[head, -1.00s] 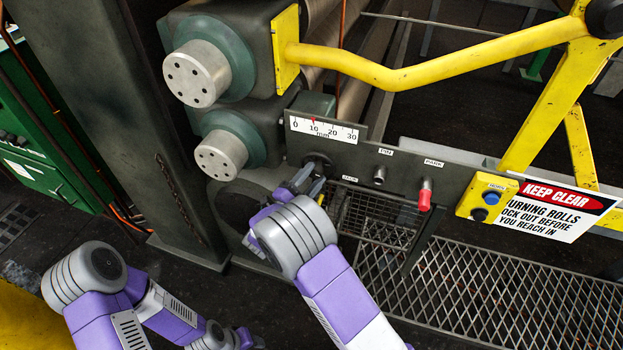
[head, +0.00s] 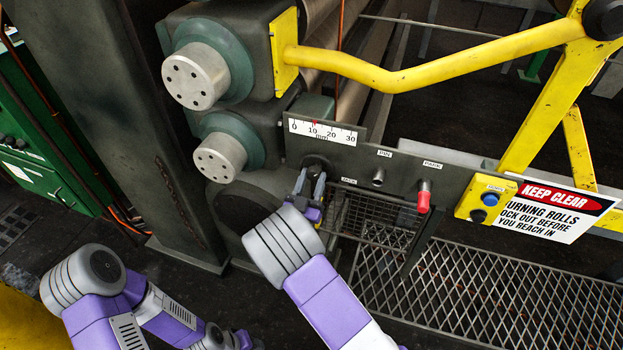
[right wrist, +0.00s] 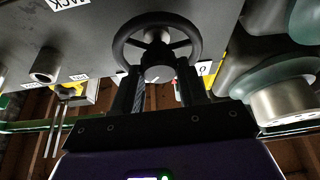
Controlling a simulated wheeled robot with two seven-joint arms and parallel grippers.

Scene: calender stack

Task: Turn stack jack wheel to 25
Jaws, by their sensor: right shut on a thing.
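The black jack wheel (head: 317,163) sits on the grey panel under the scale, partly hidden by my gripper. It shows clearly in the right wrist view (right wrist: 121,45) as a spoked ring with a central hub. The white mm scale (head: 333,136) reads 0 to 30. Its red pointer (head: 315,122) stands slightly past 10. My left gripper (head: 250,342) is low at the bottom edge, mostly cut off, away from the panel.
A plain pin knob (head: 378,177) and a red-handled park knob (head: 424,196) stick out to the right of the wheel. A yellow button box (head: 486,198) and a keep-clear sign (head: 556,210) are farther right. Two roll ends (head: 196,77) (head: 220,157) stand left; a mesh platform (head: 480,290) lies below.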

